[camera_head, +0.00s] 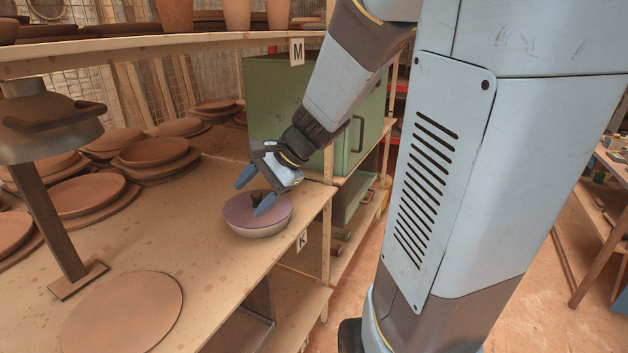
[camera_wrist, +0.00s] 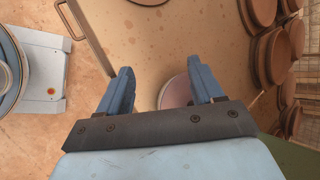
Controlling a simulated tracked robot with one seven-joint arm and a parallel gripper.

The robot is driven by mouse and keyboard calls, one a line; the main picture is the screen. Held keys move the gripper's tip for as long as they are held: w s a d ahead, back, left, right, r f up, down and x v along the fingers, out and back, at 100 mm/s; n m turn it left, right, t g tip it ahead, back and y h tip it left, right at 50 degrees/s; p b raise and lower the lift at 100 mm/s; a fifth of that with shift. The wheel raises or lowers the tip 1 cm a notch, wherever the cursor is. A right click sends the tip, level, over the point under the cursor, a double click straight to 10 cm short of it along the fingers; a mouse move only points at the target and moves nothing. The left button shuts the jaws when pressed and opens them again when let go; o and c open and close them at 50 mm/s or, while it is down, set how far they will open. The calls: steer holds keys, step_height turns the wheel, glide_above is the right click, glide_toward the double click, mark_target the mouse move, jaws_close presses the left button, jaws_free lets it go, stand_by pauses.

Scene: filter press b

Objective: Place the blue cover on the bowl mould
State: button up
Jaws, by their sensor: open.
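A round cover (camera_head: 240,215), dull purple-pink rather than clear blue, has a small dark knob on top. It lies flat on a pale, shallow round body (camera_head: 262,232), which looks like the bowl mould, near the shelf edge. My gripper (camera_head: 254,191) is open above the cover, tilted down to the left. One fingertip overlaps the cover beside the knob in the head view; I cannot tell whether it touches. In the wrist view, part of the pinkish disc (camera_wrist: 174,93) shows between the open fingers (camera_wrist: 160,78), off-centre toward the right finger, which hides the rest.
A green cabinet (camera_head: 285,95) stands behind the cover. Stacked brown clay plates (camera_head: 155,152) fill the back left. A grey metal post with a head (camera_head: 50,125) stands at left, near a flat clay disc (camera_head: 122,312). An upper shelf (camera_head: 150,48) runs overhead. Bare board lies left of the cover.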

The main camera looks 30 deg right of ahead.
steer(key=s+d+r+n+h, duration=0.3)
steer(key=s+r+n, duration=0.1)
steer(key=s+n, duration=0.2)
steer(key=s+d+r+n+t+h, duration=0.1)
steer(key=s+d+r+n+h, duration=0.2)
steer(key=s+n, duration=0.3)
steer(key=shift+s+d+r+h, duration=0.4)
steer(key=shift+s+h, duration=0.2)
steer(key=shift+s, duration=0.5)
